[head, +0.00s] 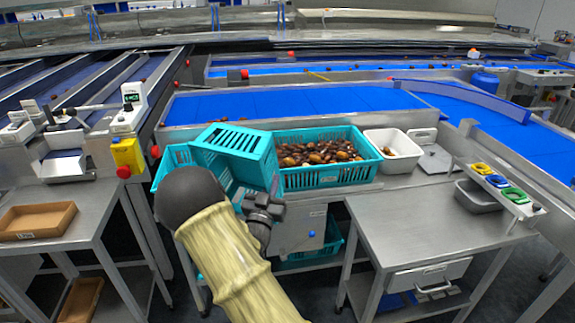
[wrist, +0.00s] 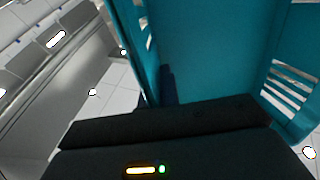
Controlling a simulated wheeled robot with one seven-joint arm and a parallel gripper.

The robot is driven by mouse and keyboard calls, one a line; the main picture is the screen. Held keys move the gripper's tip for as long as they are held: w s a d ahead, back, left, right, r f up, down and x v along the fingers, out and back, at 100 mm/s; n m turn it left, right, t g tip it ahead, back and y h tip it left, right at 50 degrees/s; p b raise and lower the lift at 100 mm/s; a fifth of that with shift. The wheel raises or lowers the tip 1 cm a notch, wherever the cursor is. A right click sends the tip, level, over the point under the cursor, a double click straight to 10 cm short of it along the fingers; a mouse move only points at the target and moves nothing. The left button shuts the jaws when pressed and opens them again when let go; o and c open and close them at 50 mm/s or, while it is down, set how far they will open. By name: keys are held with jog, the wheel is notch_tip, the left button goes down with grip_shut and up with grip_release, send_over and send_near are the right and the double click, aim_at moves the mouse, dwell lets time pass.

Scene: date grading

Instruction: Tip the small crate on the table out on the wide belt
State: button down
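The small teal crate (head: 238,150) is tilted up in the air over the table, at the near side of the belt. My gripper (head: 262,205) is at its near lower edge and appears shut on its wall. In the wrist view the crate (wrist: 215,50) fills the upper right, and one dark finger of my gripper (wrist: 168,88) lies against its wall. No dates show in the crate; most of its inside is hidden.
A teal crate full of dates (head: 325,178) stands just right of the held crate. Another teal crate (head: 172,158) is partly hidden at left. A white bin (head: 395,163) stands further right. A scale with a yellow box (head: 127,155) is at left.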

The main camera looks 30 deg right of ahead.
jog(key=s+a+f+n+t+y, duration=0.2)
jog(key=a+f+y, duration=0.2)
jog(key=f, duration=0.5)
jog(key=s+a+f+n+t+y, duration=0.2)
jog(key=a+f+n+y, duration=0.1)
jog(key=a+f, duration=0.6)
jog(key=shift+s+f+y, duration=0.2)
jog(key=shift+s+y, duration=0.2)
jog(key=shift+y, duration=0.1)
